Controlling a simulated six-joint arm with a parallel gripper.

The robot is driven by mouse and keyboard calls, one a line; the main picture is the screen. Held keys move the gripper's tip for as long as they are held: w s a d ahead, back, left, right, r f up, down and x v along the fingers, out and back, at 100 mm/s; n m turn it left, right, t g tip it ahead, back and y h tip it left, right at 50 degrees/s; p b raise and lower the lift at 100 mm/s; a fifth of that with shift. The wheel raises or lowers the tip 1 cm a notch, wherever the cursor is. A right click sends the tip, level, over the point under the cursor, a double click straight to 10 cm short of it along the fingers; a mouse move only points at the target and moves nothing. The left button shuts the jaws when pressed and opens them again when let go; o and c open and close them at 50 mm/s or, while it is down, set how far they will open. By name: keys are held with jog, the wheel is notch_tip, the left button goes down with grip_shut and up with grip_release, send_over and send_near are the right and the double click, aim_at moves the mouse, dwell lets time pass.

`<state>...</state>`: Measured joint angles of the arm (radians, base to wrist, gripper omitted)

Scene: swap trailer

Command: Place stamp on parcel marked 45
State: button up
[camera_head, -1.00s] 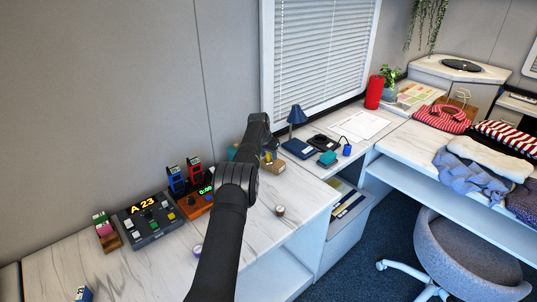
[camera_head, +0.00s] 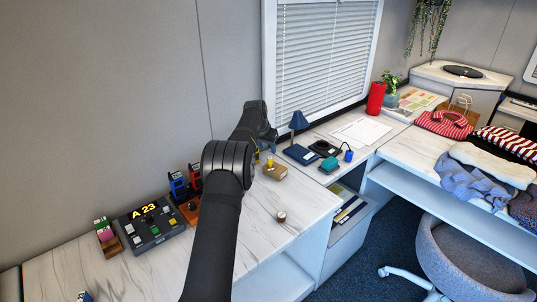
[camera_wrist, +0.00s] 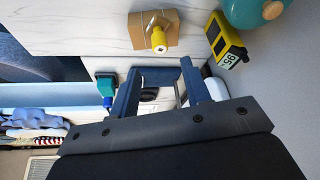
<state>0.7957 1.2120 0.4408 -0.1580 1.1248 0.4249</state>
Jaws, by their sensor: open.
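A small brown block (camera_head: 276,173) with a yellow upright piece stands on the white marbled counter, right of my arm. In the wrist view, the brown block (camera_wrist: 140,30) carries a yellow cylinder (camera_wrist: 158,38), possibly a stamp. My gripper (camera_wrist: 160,72) is open and empty, its two dark-blue fingers apart and below the brown block in that picture. In the head view, my arm hides most of my gripper. I cannot make out a parcel marked 45.
A console reading "A 23" (camera_head: 150,226) stands at the left. A teal block (camera_head: 329,164), dark-blue lamp (camera_head: 299,121) and red cylinder (camera_head: 375,98) stand towards the right. A round teal thing (camera_wrist: 252,10) is near the yellow block. The counter's front is mostly clear.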

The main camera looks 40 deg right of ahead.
aim_at(270, 158)
jog(key=shift+v, duration=1.55)
jog(key=x, duration=1.2)
jog(key=shift+f, duration=0.25)
jog(key=shift+r, duration=1.1)
